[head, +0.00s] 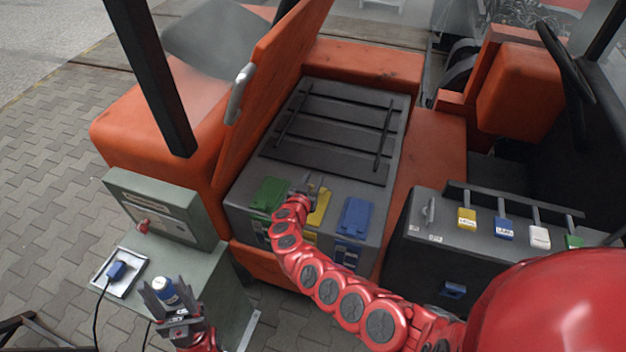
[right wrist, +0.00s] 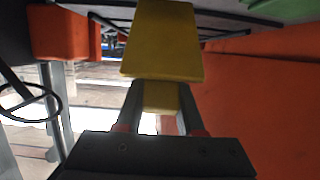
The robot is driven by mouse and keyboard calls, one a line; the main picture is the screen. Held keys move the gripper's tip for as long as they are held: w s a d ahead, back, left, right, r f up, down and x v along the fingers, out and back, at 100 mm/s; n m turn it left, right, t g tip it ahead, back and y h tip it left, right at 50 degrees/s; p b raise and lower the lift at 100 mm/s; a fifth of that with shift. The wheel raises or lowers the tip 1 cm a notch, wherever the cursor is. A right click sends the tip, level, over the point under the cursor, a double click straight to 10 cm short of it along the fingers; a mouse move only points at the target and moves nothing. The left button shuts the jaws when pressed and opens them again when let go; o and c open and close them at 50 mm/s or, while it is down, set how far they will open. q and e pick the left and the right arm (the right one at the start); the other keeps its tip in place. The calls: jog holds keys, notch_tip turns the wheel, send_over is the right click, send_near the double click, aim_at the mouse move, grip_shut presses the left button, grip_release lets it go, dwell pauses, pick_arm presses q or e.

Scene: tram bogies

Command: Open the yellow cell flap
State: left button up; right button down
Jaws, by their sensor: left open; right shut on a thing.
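The yellow cell flap (head: 321,207) is on the front of the grey battery box (head: 238,196), between a green flap (head: 270,195) and a blue flap (head: 355,216). My right gripper (head: 311,184) is at it and hides part of it. In the right wrist view the yellow flap (right wrist: 163,40) fills the upper middle, and my right gripper (right wrist: 160,105) is shut on its narrower yellow tab (right wrist: 160,96). I cannot tell exactly how far the flap is tilted. My left gripper (head: 168,300) is open at the lower left, away from the battery box.
A blue-and-white can (head: 165,289) shows at my left gripper's fingers. A grey-green cabinet (head: 215,265) carries a blue plug (head: 115,270) with a black cable. The raised orange cover (head: 275,80) stands left of the battery box. A lever console (head: 415,250) stands right.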

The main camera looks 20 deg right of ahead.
jog(key=shift+s+d+f, duration=0.1)
jog(key=shift+f, duration=0.2)
jog(key=c, duration=0.9)
grip_release()
jog(key=o, duration=0.4)
jog(key=shift+w+d+f, duration=0.1)
jog(key=shift+w, duration=0.15)
jog(key=shift+s+a+r, duration=0.15)
jog(key=shift+a+r, duration=0.05)
